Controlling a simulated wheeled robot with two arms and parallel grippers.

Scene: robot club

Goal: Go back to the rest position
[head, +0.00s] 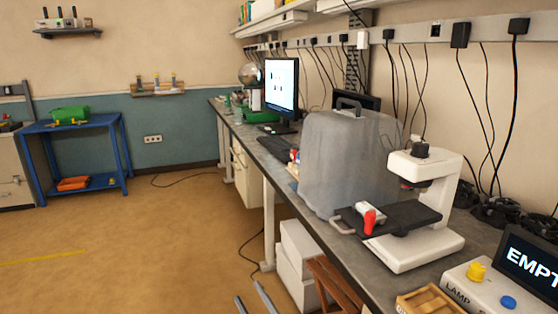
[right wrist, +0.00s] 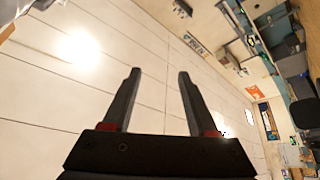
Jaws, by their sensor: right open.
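My right gripper (head: 253,297) shows only as two grey fingertips at the bottom edge of the head view, in front of the workbench. In the right wrist view its two dark fingers (right wrist: 158,75) stand wide apart with nothing between them. Behind them that view shows a pale panelled surface with a bright light, and the room appears tilted. My left gripper is in neither view.
The long workbench (head: 375,267) runs along the right wall. It bears a white microscope-like device (head: 445,215), a grey covered box (head: 335,160), a monitor (head: 281,85) and a display box (head: 530,265). White boxes (head: 297,262) stand below. The floor at left is clear.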

